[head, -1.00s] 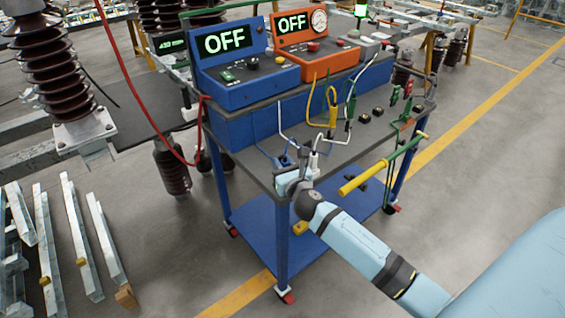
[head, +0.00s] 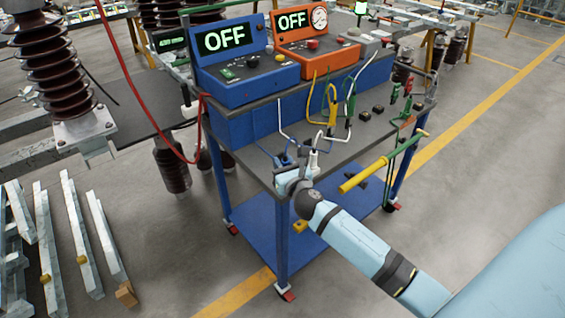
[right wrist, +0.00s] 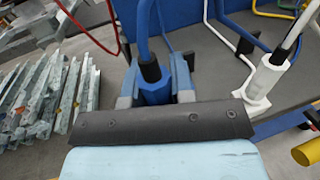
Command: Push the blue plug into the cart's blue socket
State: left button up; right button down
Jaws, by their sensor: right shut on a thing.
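My right gripper (head: 290,176) is at the front left corner of the cart's tabletop. The right wrist view shows it (right wrist: 155,90) shut around the blue plug (right wrist: 155,92), which has a black collar and a blue cable rising from it. In the head view the plug is small and mostly hidden by the gripper. The cart (head: 252,165) has a dark top and blue frame. I cannot make out the blue socket in either view. My left gripper is not in view.
A white plug (right wrist: 266,82) with a cable stands close right of the gripper. A yellow-and-green rod (head: 365,177) lies across the cart's right side. Blue (head: 245,90) and orange (head: 320,68) consoles reading OFF stand behind. A red cable (head: 130,80) hangs at left.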

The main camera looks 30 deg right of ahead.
dwell(0.6)
dwell(0.4)
jog(key=shift+p, duration=0.3)
jog(key=shift+f, duration=0.3)
jog(key=shift+f+b, duration=0.5)
jog(key=shift+b, duration=0.1)
jog(key=shift+f, duration=0.35)
jog(key=shift+f+b, duration=0.3)
jog(key=shift+b, duration=0.15)
jog(key=c, duration=0.9)
grip_release()
